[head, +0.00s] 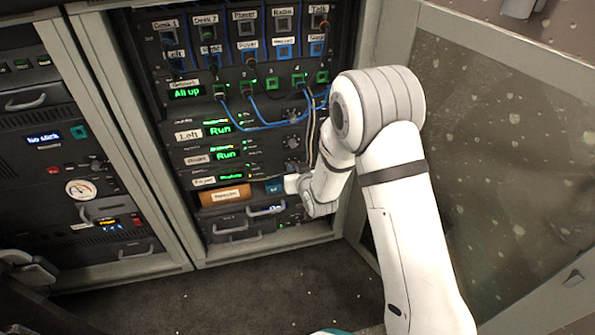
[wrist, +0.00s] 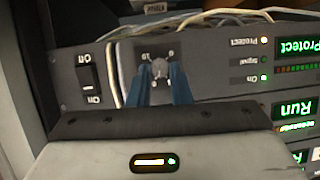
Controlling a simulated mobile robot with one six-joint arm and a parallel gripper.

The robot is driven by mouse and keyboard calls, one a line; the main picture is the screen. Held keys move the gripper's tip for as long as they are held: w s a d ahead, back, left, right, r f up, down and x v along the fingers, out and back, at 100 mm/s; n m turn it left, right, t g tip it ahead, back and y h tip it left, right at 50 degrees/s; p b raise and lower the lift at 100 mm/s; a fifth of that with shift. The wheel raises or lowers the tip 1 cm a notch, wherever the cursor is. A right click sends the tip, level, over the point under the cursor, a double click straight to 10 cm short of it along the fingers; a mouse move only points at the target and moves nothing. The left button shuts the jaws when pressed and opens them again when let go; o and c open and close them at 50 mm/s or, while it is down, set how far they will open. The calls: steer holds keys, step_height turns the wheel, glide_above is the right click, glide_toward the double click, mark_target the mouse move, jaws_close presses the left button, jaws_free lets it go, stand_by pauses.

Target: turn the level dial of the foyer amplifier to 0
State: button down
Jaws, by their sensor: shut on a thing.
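The foyer amplifier shows in the head view (head: 232,177) as a dark rack unit with a small green display, its right part hidden behind my arm. In the wrist view its panel (wrist: 215,75) appears upside down, with a green "Protect" display. Its level dial (wrist: 160,69) is a small grey knob between the marks 10 and 0. I cannot tell where its pointer stands. My gripper (wrist: 162,82) has its two blue fingers on either side of the knob and is shut on it. The fingertips are hidden behind my wrist in the head view.
A rocker switch marked On and Off (wrist: 86,72) sits beside the dial, with loose pale cables (wrist: 125,75) between them. Two similar amplifiers marked Run (head: 220,130) are above in the rack. Blue patch cables (head: 265,125) hang over the upper units.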

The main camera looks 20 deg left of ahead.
steer(key=shift+a+n+t+h+b, duration=0.1)
steer(key=shift+n+t+h+b, duration=0.4)
steer(key=shift+n+h, duration=0.5)
steer(key=n+t, duration=0.1)
steer(key=n, duration=0.1)
steer(key=shift+s+a+n+h, duration=0.1)
steer(key=shift+a+n+h, duration=0.05)
steer(key=shift+n+h, duration=0.25)
steer(key=shift+a+f+n+t+h+p, duration=0.1)
steer(key=shift+n+t+h+p, duration=0.55)
steer(key=shift+n, duration=0.55)
steer(key=n, duration=0.1)
steer(key=n+t, duration=0.1)
steer(key=n+h, duration=0.1)
steer(key=shift+s+a+f+t+p, duration=0.1)
steer(key=shift+f+t+p, duration=0.15)
steer(key=shift+t+p, duration=0.1)
steer(key=shift+d+f+n+t+y+b, duration=0.2)
steer(key=shift+n+t+y, duration=0.5)
steer(key=shift+n, duration=1.95)
steer(key=shift+a+f+n+t+y+b, duration=0.1)
steer(key=shift+f+n+t+y+b, duration=0.55)
steer(key=shift+n, duration=1.95)
steer(key=shift+d+r+n+t+y+p, duration=0.15)
steer(key=shift+n+t+y, duration=0.25)
steer(key=shift+n+t, duration=1.45)
steer(key=shift+n+g, duration=0.7)
steer(key=shift+n, duration=0.4)
